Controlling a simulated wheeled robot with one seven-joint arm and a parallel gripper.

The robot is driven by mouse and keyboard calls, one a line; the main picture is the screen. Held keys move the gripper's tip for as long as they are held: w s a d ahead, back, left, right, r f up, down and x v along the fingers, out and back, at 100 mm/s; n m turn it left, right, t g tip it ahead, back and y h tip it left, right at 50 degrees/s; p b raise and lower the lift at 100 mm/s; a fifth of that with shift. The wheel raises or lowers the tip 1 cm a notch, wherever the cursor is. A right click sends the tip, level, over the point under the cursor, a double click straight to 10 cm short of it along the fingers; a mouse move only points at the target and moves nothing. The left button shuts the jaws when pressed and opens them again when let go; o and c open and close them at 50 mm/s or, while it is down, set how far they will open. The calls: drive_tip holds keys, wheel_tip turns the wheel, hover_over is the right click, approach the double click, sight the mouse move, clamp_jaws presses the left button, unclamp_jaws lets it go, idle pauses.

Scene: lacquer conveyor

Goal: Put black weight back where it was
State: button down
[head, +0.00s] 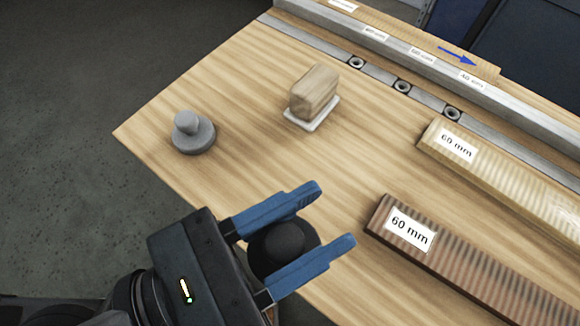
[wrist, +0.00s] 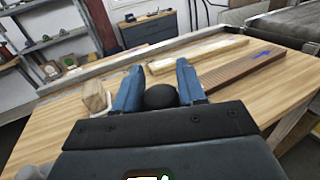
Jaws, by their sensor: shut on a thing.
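The black weight (head: 283,242) is between the blue fingers of my gripper (head: 298,232), which is shut on it. In the head view it is at the lower middle, over or near the table's front edge; its height above the wood is hard to tell. The weight (wrist: 160,96) also shows as a dark round top between the fingers of my gripper (wrist: 160,88) in the wrist view. Its lower part is hidden by the fingers.
A grey weight (head: 193,133) stands on the table at the left. A wooden block (head: 315,92) sits on a white pad (head: 311,114). Pale (head: 505,175) and dark (head: 470,268) boards marked 60 mm lie at the right. A metal rail (head: 420,52) runs along the back.

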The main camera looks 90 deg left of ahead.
drive_tip(key=a+f, duration=0.2)
drive_tip(key=a, duration=0.1)
drive_tip(key=s+a+f, duration=0.1)
drive_tip(key=a+f, duration=0.1)
drive_tip(key=a, duration=0.1)
drive_tip(key=s+a+f, duration=0.1)
drive_tip(key=a, duration=0.2)
drive_tip(key=shift+s+a+f+b, duration=0.15)
drive_tip(key=shift+a+f+b, duration=0.15)
drive_tip(key=shift+f, duration=2.15)
drive_tip(key=c, duration=0.6)
unclamp_jaws()
drive_tip(key=shift+f, duration=0.15)
drive_tip(key=shift+c, duration=0.2)
